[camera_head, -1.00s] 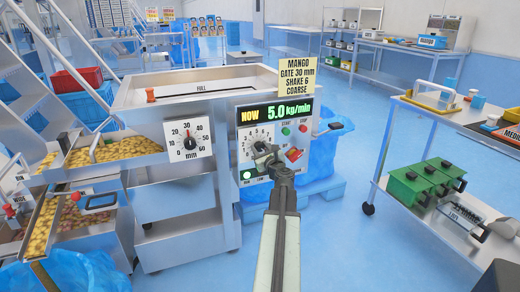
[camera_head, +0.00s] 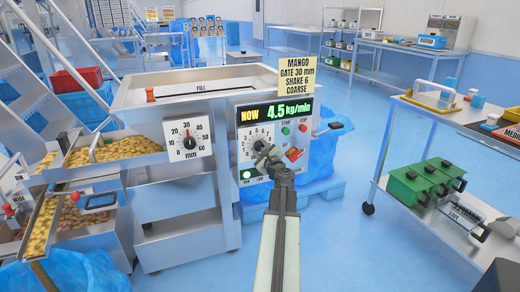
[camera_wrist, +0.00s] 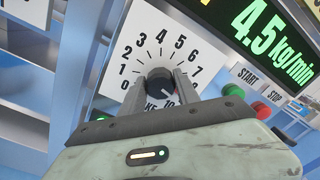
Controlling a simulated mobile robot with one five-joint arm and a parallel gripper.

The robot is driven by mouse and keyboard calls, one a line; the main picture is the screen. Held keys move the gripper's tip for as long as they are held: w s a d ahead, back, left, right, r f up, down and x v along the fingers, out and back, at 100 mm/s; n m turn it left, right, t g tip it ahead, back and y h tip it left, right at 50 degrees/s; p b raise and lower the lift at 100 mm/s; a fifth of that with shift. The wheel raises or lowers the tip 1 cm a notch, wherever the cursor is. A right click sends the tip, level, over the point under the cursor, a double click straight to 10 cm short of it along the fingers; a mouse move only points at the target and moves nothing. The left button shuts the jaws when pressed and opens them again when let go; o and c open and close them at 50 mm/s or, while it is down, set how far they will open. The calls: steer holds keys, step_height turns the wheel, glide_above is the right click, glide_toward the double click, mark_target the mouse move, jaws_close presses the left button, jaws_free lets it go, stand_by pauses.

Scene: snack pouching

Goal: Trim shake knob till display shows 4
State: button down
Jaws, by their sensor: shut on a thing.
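The shake knob (camera_wrist: 158,82) is a dark round knob on a white numbered dial (camera_wrist: 125,62) in the wrist view. My gripper (camera_wrist: 167,86) is shut on the knob, one finger on each side. My gripper also shows in the head view (camera_head: 264,152), covering the knob and the dial's lower right. The display (camera_head: 274,112) reads NOW 4.5 kg/min in green; it also shows large in the wrist view (camera_wrist: 270,40). The knob's pointer mark is not clear to me.
A card (camera_head: 292,74) above the display reads MANGO, GATE 30 mm, SHAKE 6, COARSE. The START button (camera_head: 285,130) and the STOP button (camera_head: 303,128) sit right of the dial. A gate dial (camera_head: 190,140) in mm is at left.

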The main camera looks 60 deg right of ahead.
steer(key=n, duration=0.4)
steer(key=shift+n, duration=0.4)
stand_by(0.4)
steer(key=c, duration=0.9)
jaws_free()
steer(key=v, duration=0.8)
steer(key=shift+d, duration=0.1)
